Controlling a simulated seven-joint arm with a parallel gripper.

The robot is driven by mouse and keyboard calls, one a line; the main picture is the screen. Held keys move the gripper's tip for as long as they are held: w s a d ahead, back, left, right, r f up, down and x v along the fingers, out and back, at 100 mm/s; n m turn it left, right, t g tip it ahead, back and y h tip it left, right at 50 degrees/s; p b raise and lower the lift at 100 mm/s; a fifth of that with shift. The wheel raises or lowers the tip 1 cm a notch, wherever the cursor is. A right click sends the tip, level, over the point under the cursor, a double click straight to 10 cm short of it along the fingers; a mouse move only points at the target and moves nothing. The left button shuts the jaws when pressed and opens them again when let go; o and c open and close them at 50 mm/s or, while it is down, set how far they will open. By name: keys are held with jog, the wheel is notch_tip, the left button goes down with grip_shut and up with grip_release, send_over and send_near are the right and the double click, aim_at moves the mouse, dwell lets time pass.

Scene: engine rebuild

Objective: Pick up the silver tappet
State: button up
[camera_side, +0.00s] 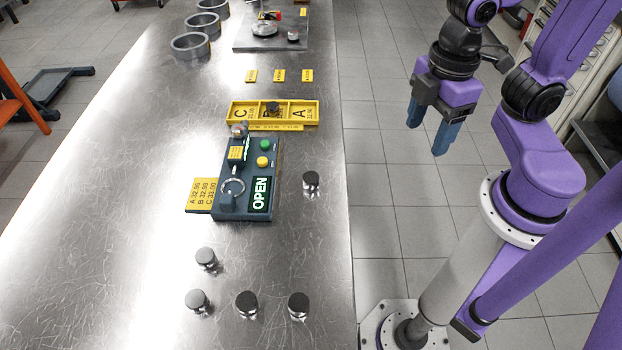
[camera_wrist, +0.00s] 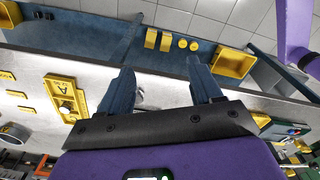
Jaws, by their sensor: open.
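Several short silver cylinders that look like tappets stand on the steel bench in the side view. One silver tappet (camera_side: 311,184) stands alone right of the gauge box; the others, including one silver tappet (camera_side: 298,305) at the right, are grouped near the front. I cannot tell which one is meant. A dark round part (camera_side: 272,108) sits in the middle compartment of the yellow A-B-C tray (camera_side: 233,113). My gripper (camera_side: 432,130) is open and empty, off the bench's right edge above the floor, apart from all tappets. Its blue fingers also show in the wrist view (camera_wrist: 161,72).
The gauge box (camera_side: 259,170) reads OPEN, with a yellow size card (camera_side: 200,195) at its left. Metal rings (camera_side: 190,46) and a grey plate (camera_side: 246,43) lie at the far end. Bare bench (camera_side: 120,230) spreads at the left. Yellow bins (camera_wrist: 233,62) show in the wrist view.

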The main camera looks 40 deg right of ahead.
jog(key=w+a+r+n, duration=0.3)
jog(key=w+a+n, duration=0.5)
jog(key=w+a, duration=0.55)
send_over(311, 176)
notch_tip(311, 176, down, 12)
jog(key=shift+w+d+r, duration=0.1)
jog(key=shift+w+r, duration=0.05)
jog(key=shift+r, duration=0.1)
jog(key=shift+s+f, duration=0.2)
jog(key=shift+f, duration=2.5)
jog(key=c, duration=1.1)
